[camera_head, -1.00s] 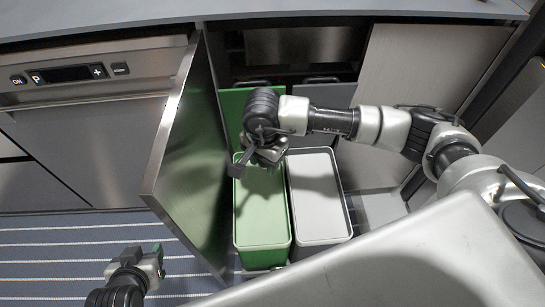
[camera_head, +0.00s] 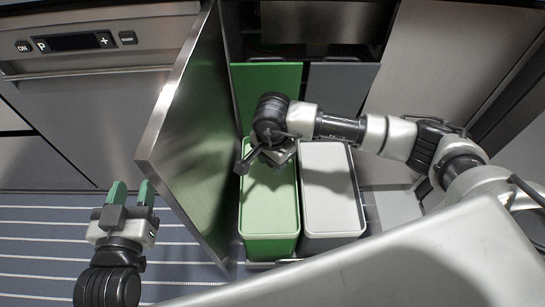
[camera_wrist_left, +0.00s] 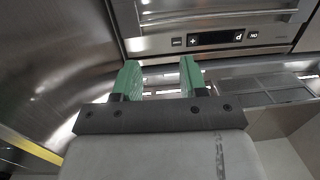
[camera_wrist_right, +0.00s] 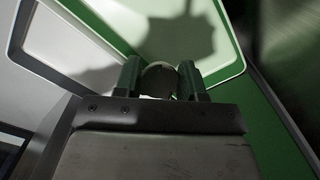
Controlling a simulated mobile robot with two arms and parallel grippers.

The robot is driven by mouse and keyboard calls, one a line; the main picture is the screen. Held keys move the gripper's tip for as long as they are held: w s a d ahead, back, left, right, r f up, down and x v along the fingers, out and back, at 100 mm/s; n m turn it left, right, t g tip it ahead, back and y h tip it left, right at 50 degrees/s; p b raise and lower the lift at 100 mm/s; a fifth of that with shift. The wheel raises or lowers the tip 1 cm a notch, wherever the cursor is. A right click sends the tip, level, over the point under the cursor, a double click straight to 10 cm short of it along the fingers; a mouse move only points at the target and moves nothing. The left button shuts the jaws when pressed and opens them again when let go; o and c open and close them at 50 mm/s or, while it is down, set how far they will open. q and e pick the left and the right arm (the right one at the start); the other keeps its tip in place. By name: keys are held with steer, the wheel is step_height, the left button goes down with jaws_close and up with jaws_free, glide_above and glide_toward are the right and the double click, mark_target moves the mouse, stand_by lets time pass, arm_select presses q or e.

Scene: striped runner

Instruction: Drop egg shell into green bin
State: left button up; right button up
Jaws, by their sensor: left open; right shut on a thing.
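The green bin (camera_head: 268,215) stands in the pulled-out cabinet drawer, its light green top facing up. My right gripper (camera_wrist_right: 160,82) is over the green bin and points down at it. It is shut on a pale, rounded egg shell (camera_wrist_right: 158,76), seen between the fingers in the right wrist view. In the head view my right wrist hides the egg shell. The green bin's top and rim (camera_wrist_right: 222,72) fill much of the right wrist view. My left gripper (camera_head: 130,192) is open and empty, left of the cabinet door; its green fingers also show in the left wrist view (camera_wrist_left: 160,78).
A grey bin with a light top (camera_head: 330,190) stands right beside the green bin. The open cabinet door (camera_head: 190,140) stands between my left gripper and the bins. A dishwasher (camera_head: 105,110) is at left, above a striped runner (camera_head: 50,240).

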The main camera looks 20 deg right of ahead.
arm_select(q)
steer(key=shift+w+d+r+t+h+b, duration=0.15)
steer(key=shift+r+t+h, duration=0.1)
steer(key=shift+r+t, duration=0.5)
steer(key=shift+s+d+r+t+h+b, duration=0.15)
steer(key=shift+r+t+h, duration=0.1)
steer(key=shift+r+t, duration=0.5)
arm_select(e)
steer(key=shift+f, duration=0.85)
arm_select(q)
steer(key=shift+w, duration=0.1)
arm_select(e)
steer(key=o, duration=1)
steer(key=shift+r, duration=0.1)
steer(key=shift+r, duration=0.3)
step_height(320, 180, up, 9)
steer(key=shift+f+p, duration=0.1)
steer(key=shift+p, duration=1.15)
arm_select(q)
step_height(320, 180, down, 8)
steer(key=s+a+g+y, duration=0.2)
steer(key=g, duration=0.5)
steer(key=shift+s, duration=0.25)
arm_select(e)
steer(key=shift+r, duration=0.65)
arm_select(q)
steer(key=shift+r, duration=0.1)
arm_select(e)
steer(key=shift+f, duration=0.1)
